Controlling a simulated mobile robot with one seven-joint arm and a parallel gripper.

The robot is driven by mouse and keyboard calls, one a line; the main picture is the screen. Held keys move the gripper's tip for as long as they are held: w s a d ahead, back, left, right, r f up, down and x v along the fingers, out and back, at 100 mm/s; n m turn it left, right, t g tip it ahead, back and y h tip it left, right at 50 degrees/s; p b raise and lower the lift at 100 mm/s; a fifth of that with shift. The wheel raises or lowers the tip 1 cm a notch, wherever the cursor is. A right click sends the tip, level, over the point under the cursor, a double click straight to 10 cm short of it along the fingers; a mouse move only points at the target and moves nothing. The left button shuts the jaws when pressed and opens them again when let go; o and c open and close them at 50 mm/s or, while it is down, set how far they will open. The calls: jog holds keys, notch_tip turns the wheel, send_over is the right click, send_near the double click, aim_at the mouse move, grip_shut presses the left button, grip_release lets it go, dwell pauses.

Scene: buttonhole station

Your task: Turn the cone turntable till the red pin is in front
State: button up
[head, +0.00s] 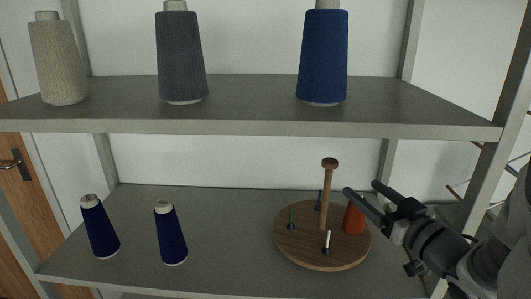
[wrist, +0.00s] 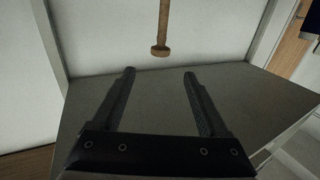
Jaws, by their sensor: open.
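The cone turntable (head: 300,250) is a round wooden disc on the lower shelf, with an upright wooden post (head: 325,195) topped by a knob. A green pin (head: 291,215) stands at its left, a white pin (head: 328,238) at the front and a dark pin (head: 318,201) at the back. An orange-red cone (head: 354,216) stands at its right; I see no bare red pin, and whatever is under the cone is hidden. My gripper (head: 361,188) is open and empty, above and near the cone. In the wrist view, the post's knob (wrist: 160,51) shows beyond my open fingers (wrist: 160,73).
Two navy cones (head: 100,230) (head: 171,236) stand on the lower shelf (head: 230,225) at left. The upper shelf (head: 250,90) holds beige (head: 58,62), grey (head: 181,57) and blue (head: 323,57) cones. A shelf upright (head: 478,185) is near my arm. The lower shelf's middle is clear.

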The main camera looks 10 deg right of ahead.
jog(key=p+x, duration=0.1)
jog(key=x, duration=1.5)
jog(key=shift+w, duration=0.35)
grip_shut()
dwell(0.6)
